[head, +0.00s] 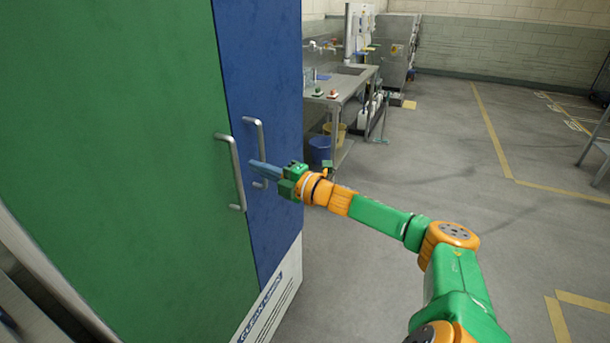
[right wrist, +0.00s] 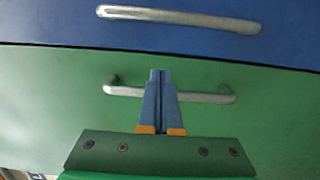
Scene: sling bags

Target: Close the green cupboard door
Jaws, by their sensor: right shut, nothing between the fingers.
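The green cupboard door (head: 110,150) fills the left of the head view and has a silver bar handle (head: 236,172). It meets the blue door (head: 260,60) along a thin dark seam and looks about flush with it; I cannot tell whether a small gap is left. My right gripper (head: 253,166) is shut and empty, in front of the doors near the two handles. In the right wrist view its blue fingers (right wrist: 160,75) reach over the green door's handle (right wrist: 205,97); I cannot tell if they touch. My left gripper is out of view.
The blue door has its own silver handle (head: 262,140). A white panel (head: 275,305) lies below the doors. Behind are a steel sink table (head: 345,90), a blue bucket (head: 319,149) and a yellow bucket (head: 338,131). The grey floor (head: 430,170) on the right is open.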

